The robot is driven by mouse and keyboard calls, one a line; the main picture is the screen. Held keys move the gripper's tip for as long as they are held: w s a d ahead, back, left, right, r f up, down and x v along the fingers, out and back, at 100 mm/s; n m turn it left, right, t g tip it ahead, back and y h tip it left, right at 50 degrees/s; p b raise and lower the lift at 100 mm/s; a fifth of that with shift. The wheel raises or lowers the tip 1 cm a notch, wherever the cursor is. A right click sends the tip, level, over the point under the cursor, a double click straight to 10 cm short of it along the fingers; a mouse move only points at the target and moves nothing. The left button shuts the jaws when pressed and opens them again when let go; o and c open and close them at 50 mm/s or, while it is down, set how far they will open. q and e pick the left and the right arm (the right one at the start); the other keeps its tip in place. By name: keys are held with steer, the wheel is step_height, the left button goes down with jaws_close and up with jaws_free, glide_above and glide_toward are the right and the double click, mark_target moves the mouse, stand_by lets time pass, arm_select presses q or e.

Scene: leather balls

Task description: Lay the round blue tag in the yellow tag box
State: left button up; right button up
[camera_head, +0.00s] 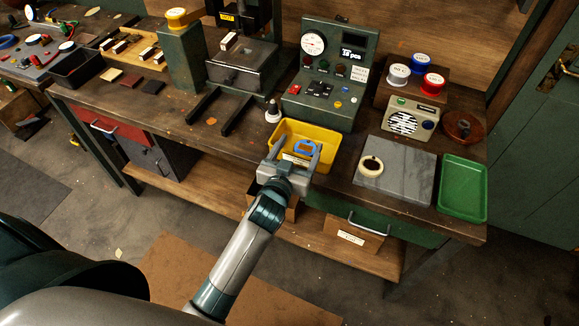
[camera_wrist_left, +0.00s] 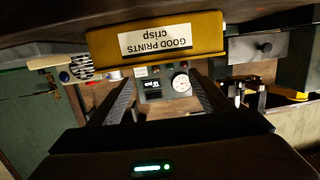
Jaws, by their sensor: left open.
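The yellow tag box (camera_head: 325,134) stands at the front edge of the bench. The round blue tag (camera_head: 305,147) shows as a blue ring inside the box outline, near its front. It appears to lie in the box; the wrist view does not show it. My left gripper (camera_head: 293,150) is open at the box's front, its fingers spread and nothing visibly held. In the left wrist view the picture is upside down. There the box's front wall (camera_wrist_left: 210,32), with a "GOOD PRINTS crisp" label, lies beyond my open left gripper (camera_wrist_left: 162,84). My right gripper is not in view.
A grey slab (camera_head: 400,165) with a cream ring (camera_head: 371,166) and a green tray (camera_head: 463,190) lie right of the box. A green console (camera_head: 325,75) stands behind it. A press (camera_head: 240,65) stands to the left. A small cone-shaped white item (camera_head: 272,115) stands close by.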

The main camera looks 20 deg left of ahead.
arm_select(q)
steer(key=s+r+b, duration=0.1)
steer(key=s, duration=0.7)
steer(key=shift+r+b, duration=0.15)
steer(key=shift+b, duration=0.25)
steer(key=shift+s, duration=0.1)
